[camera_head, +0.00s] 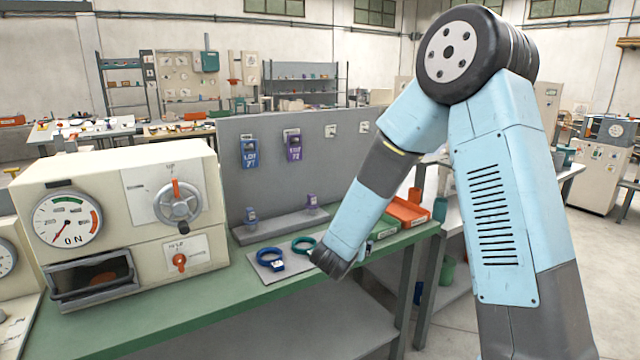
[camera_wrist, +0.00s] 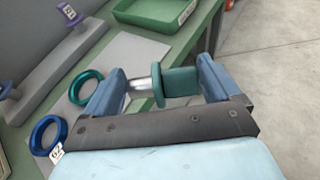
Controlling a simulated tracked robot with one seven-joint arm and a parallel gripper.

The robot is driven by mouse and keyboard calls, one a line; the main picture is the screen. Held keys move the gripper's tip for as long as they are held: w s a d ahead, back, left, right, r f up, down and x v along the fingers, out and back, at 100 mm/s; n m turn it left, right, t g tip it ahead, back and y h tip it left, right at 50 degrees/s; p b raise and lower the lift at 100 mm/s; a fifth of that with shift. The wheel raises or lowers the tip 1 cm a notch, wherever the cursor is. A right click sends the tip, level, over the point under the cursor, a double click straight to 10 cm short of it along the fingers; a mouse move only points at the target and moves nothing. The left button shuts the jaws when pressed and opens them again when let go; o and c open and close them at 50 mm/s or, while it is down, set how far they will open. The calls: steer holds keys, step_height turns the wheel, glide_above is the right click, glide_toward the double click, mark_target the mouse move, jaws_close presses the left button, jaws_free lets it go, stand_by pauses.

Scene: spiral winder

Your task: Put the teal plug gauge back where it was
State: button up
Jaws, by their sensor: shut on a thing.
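My gripper (camera_wrist: 160,78) is shut on the teal plug gauge (camera_wrist: 181,82), which lies crosswise between the two blue fingers in the wrist view. Its bare metal end (camera_wrist: 139,86) points left and its teal handle right. In the head view my gripper is a dark shape low over the right end of a grey mat (camera_head: 262,271), and the gauge is hidden. A teal ring (camera_head: 303,243) and a blue ring (camera_head: 268,261) lie on the mat. A grey ledge (camera_head: 280,227) behind holds a blue gauge (camera_head: 251,216) and a purple gauge (camera_head: 311,204), standing apart.
Green (camera_head: 384,228) and orange (camera_head: 408,211) trays sit on the green bench right of the mat. A cream machine (camera_head: 120,215) with dials stands left. A grey panel (camera_head: 230,133) rises behind the ledge, with blue (camera_head: 249,153) and purple (camera_head: 293,148) tags hanging.

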steer(key=w+d+f, duration=0.1)
steer(key=w+d, duration=0.2)
steer(key=d, duration=0.4)
steer(key=w+d+f, duration=0.1)
steer(key=w+d, duration=0.2)
steer(key=d, duration=0.4)
steer(key=shift+w+d+f, duration=0.2)
steer(key=shift+d+f, duration=0.1)
steer(key=shift+a, duration=0.2)
